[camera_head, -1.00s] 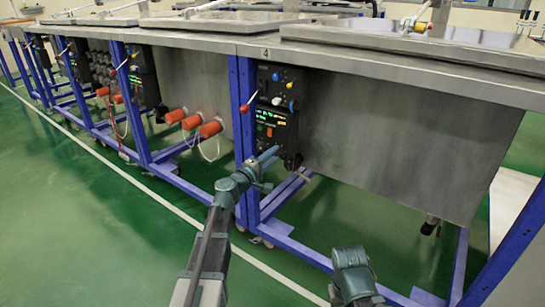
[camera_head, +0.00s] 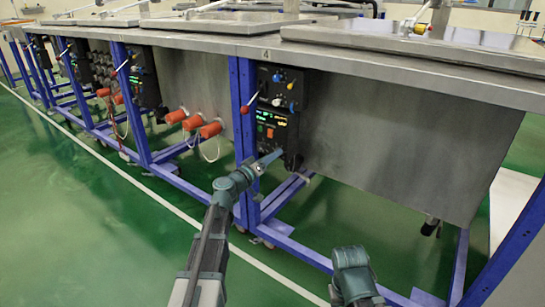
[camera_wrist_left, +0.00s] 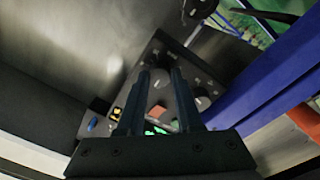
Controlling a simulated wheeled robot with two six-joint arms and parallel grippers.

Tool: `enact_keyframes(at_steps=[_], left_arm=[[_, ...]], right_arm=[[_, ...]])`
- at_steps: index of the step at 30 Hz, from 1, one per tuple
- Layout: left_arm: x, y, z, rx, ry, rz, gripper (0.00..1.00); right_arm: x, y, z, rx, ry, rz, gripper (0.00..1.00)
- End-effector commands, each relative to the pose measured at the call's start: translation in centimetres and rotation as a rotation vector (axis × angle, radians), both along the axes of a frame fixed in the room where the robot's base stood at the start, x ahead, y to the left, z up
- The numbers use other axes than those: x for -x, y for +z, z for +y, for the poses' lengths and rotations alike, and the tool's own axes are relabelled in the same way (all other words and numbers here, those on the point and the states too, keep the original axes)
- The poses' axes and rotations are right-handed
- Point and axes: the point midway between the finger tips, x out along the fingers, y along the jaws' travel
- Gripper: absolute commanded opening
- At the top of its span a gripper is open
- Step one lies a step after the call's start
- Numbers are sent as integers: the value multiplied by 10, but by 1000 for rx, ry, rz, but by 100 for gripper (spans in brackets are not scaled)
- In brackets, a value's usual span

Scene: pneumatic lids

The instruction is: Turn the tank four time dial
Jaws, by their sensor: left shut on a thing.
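The tank four control panel (camera_head: 278,112) hangs on the blue leg under the "4" mark, with knobs above and green displays and an orange button below. My left gripper (camera_head: 280,153) is at the panel's lower part and covers what lies there in the head view. In the left wrist view its two dark fingers (camera_wrist_left: 161,75) reach the panel face and are shut on a grey knob (camera_wrist_left: 158,80), which seems to be the time dial. Its pointer is too small and dark to read. My right arm shows at the bottom, but its gripper does not show.
A red-tipped lever (camera_head: 248,106) sticks out left of the panel. Orange plugs (camera_head: 210,130) with cables are further left. The steel tank wall (camera_head: 390,150) is right of the panel, and the steel worktop (camera_head: 400,65) runs above. The green floor in front is clear.

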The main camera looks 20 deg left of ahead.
Motion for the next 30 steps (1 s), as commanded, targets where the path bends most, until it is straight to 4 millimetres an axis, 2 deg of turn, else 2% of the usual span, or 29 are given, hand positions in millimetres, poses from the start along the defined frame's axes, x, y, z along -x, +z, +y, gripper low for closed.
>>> enact_keyframes(at_steps=[9,25,26,30], left_arm=[[1,-1,-2,-98,-6,-35,0],[1,-1,-2,-116,-6,-40,0],[1,-1,-2,-116,-6,-40,38],[1,-1,-2,-113,-4,-40,63]], right_arm=[[0,0,0,0,0,0,47],[0,0,0,0,0,0,47],[0,0,0,0,0,0,47],[0,0,0,0,0,0,47]])
